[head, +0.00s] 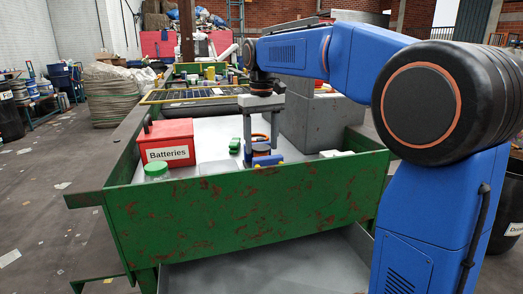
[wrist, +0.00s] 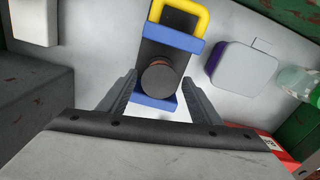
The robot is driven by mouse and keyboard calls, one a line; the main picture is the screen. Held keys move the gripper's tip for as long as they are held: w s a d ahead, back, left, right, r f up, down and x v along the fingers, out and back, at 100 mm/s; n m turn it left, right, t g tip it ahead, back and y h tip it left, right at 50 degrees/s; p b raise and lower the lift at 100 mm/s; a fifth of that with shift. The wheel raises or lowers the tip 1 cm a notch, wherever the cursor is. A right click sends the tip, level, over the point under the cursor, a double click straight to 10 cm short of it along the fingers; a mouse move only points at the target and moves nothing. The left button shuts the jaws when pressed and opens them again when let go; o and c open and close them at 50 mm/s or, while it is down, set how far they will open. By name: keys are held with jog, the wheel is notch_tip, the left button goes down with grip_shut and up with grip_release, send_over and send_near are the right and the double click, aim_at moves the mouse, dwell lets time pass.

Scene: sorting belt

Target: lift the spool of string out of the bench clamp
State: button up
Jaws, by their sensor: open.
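The bench clamp (wrist: 175,43) has a dark body, blue jaws and a yellow handle, and lies on the pale bed of the green-walled belt. In the head view its blue part (head: 264,160) shows just behind the near wall. The spool of string (wrist: 161,80), a dark round disc with a reddish rim in the wrist view, sits between the two blue jaws. My gripper (wrist: 160,84) is open, pointing down over the clamp, with one finger on each side of the spool and visible gaps. In the head view my gripper (head: 262,136) hangs above the clamp, which partly hides behind the wall.
A red Batteries box (head: 168,142) and a green-lidded jar (head: 156,170) stand to the left. A small green item (head: 235,146) lies nearby. A grey block (head: 310,122) stands to the right. A purple and white item (wrist: 244,67) lies beside the clamp. The green wall (head: 250,207) rises in front.

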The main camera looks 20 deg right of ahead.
aim_at(263, 149)
jog(key=shift+f, duration=1.35)
jog(key=c, duration=0.9)
jog(key=shift+s+r, duration=0.25)
jog(key=shift+s, duration=0.25)
jog(key=shift+r, duration=0.1)
jog(key=shift+r, duration=4.1)
